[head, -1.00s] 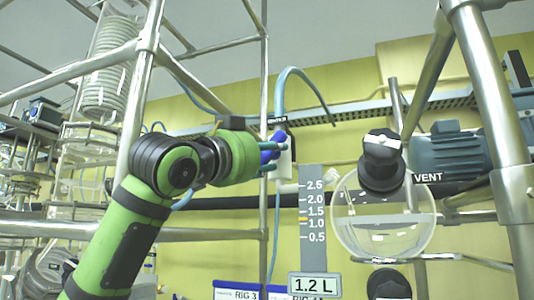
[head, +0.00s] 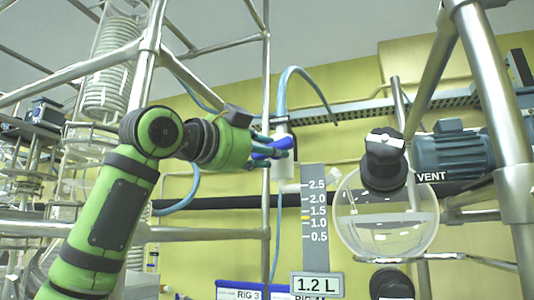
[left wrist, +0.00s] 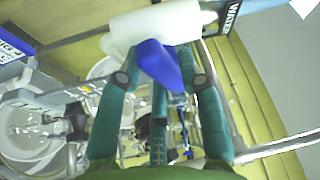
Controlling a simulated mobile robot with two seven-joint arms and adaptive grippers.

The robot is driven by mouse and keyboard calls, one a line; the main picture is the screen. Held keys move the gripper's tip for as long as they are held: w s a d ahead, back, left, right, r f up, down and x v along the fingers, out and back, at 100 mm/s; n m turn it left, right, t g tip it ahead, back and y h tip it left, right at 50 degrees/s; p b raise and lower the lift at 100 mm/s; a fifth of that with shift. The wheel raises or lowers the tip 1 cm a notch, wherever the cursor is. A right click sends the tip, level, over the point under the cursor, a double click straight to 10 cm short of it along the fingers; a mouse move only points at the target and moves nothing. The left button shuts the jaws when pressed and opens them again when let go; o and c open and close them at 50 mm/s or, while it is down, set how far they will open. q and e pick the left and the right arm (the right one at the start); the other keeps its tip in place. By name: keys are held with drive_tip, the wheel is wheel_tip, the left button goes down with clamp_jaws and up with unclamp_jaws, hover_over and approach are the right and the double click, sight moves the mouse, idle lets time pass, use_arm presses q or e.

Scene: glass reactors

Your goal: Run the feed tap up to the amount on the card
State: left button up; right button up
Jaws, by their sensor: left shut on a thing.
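The feed tap has a white body (left wrist: 165,25) and a blue lever handle (left wrist: 158,62); in the head view the handle (head: 272,149) lies tilted, closer to level than upright. My left gripper (head: 268,147) is shut on this handle, and its fingers hide part of it. The card (head: 317,285) reads 1.2 L. Above it stands a grey scale (head: 314,250) marked 0.5 to 2.5, with a yellow mark between 1.0 and 1.5. The round glass vessel (head: 386,238) to its right holds clear liquid, its surface roughly level with the yellow mark. My right gripper is out of view.
A black VENT knob (head: 384,160) sits on top of the vessel, and another black knob (head: 391,284) is below it. Steel frame posts (head: 497,130) stand at right and left. A blue hose (head: 281,85) curves above the tap. A WATER label (left wrist: 231,14) is beside the tap.

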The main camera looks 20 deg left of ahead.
use_arm(q)
drive_tip(key=shift+f+m+g, duration=0.1)
drive_tip(key=shift+m+g, duration=0.5)
drive_tip(key=shift+m, duration=0.9)
drive_tip(key=shift+w+f, duration=0.1)
drive_tip(key=o, duration=1.1)
drive_tip(key=shift+d, duration=0.1)
drive_tip(key=shift+s+r+y, duration=0.2)
drive_tip(key=shift+y, duration=0.1)
drive_tip(key=v, duration=1.2)
